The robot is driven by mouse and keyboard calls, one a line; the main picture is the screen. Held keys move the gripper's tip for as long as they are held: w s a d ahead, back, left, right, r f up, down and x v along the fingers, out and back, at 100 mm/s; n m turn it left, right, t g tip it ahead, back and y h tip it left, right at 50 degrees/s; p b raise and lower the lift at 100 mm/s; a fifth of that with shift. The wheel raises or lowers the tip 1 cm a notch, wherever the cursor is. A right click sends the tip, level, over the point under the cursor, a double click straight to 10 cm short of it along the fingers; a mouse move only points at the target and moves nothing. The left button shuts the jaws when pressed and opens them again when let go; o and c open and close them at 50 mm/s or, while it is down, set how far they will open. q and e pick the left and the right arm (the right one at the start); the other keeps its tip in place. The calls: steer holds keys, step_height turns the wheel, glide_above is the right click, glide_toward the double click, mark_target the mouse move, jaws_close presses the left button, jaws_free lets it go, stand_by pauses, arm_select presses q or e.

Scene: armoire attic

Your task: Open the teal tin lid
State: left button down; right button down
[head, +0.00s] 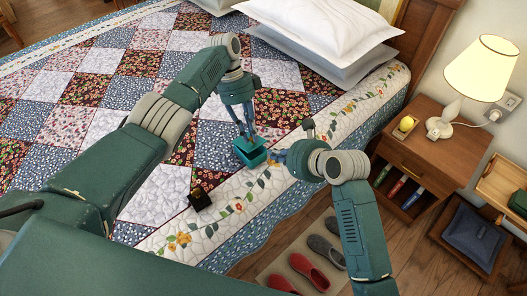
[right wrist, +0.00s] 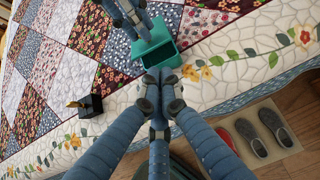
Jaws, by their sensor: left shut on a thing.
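The teal tin (head: 251,158) is on the quilted bed near its front edge. Its upper part looks tilted, with a dark gap showing below in the right wrist view (right wrist: 168,53); I cannot tell how far the lid is open. My left gripper (head: 246,139) reaches down from above and is shut on the tin; its fingers hide part of the top, and I cannot tell whether they hold lid or body. My right gripper (right wrist: 159,76) has its fingertips together at the tin's near side, very close to it or touching.
A small black box (head: 199,198) with something yellow lies left of the tin on the bed. White pillows (head: 318,28) are at the back. A nightstand (head: 421,143) with a lamp (head: 482,68) stands right. Slippers (head: 314,273) lie on a floor mat.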

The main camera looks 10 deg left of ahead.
steer(key=x, duration=0.8)
